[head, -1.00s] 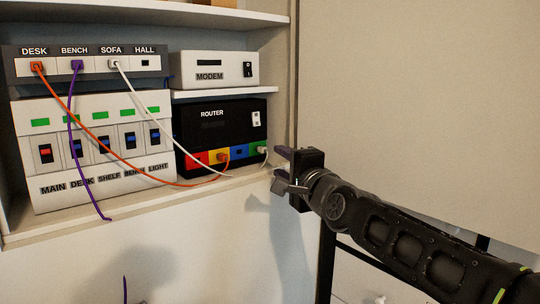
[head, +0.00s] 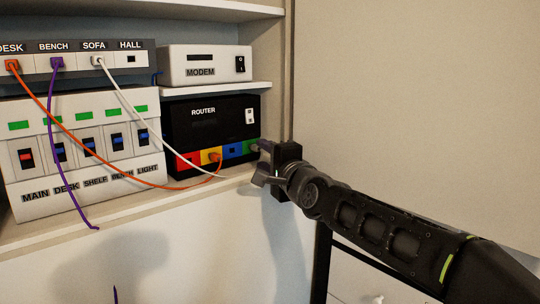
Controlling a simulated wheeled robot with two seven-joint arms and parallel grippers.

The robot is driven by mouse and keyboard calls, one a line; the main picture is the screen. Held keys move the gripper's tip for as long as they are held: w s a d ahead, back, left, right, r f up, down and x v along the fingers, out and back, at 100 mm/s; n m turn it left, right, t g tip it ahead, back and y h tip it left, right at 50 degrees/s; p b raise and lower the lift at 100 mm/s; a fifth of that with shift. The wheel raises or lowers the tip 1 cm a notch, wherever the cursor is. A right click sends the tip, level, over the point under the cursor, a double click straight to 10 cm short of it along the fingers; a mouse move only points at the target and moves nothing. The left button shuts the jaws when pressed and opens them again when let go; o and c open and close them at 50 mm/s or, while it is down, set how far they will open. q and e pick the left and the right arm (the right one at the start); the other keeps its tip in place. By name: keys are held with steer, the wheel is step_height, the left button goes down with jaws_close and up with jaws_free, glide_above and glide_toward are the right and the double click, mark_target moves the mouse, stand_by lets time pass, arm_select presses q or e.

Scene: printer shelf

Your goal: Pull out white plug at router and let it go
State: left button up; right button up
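The black router (head: 205,125) sits on the lower shelf with a row of red, yellow, blue and green ports. A white cable (head: 138,107) runs from the SOFA socket down towards the router's right side. The white plug at the green port is mostly hidden by my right gripper. My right gripper (head: 263,163) is at the router's lower right corner, its fingers apart, one above the other. I cannot tell whether they touch the plug. My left gripper is out of view.
An orange plug (head: 215,157) sits in the yellow port close to my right gripper. The white modem (head: 205,66) stands above the router. A breaker box (head: 80,165) and socket strip (head: 145,73) are at left. A cabinet side panel (head: 420,110) fills the right.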

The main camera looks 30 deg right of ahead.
mark_target(257, 150)
steer(key=w+p, duration=0.1)
steer(key=w, duration=0.3)
steer(key=shift+w+d+p, duration=0.1)
steer(key=shift+w+p, duration=0.15)
steer(key=shift+p, duration=0.15)
jaws_close()
stand_by(0.5)
stand_by(1.6)
steer(key=shift+f, duration=0.15)
steer(key=shift+s, duration=0.15)
